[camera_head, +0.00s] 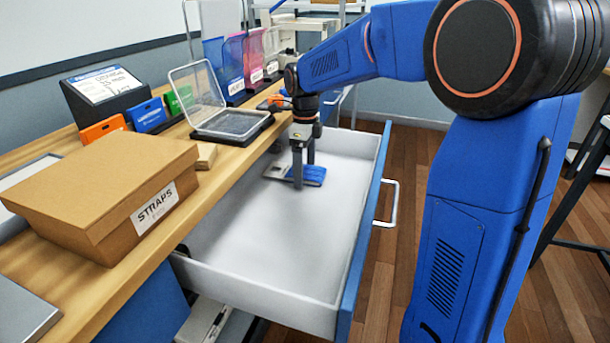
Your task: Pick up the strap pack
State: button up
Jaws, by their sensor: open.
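A small flat blue pack with a pale section, which looks like the strap pack (314,177), lies on the floor of the open white drawer (250,291). My gripper (304,176) points straight down inside the drawer, right at the pack. Its two fingers are apart, and the near finger hides part of the pack. I cannot tell whether the fingers touch it. A cardboard box labelled STRAPS (110,185) stands closed on the wooden counter at the left.
The drawer's walls and its blue front (362,225) surround my gripper. On the counter are a clear open-lidded case (230,122), orange (103,129), blue (149,115) and green packs, a sign stand (104,92) and upright coloured holders. The drawer's near part is empty.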

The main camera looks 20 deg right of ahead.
jog(key=c, duration=1.2)
jog(key=shift+o, duration=0.2)
jog(key=shift+s+a+r, duration=0.15)
jog(key=shift+r, duration=0.35)
notch_tip(320, 180, up, 6)
jog(key=shift+f, duration=0.1)
jog(key=shift+s+a, duration=0.2)
jog(key=shift+s, duration=0.05)
jog(key=s+a, duration=1.1)
jog(key=s, duration=0.4)
jog(key=shift+s, duration=0.2)
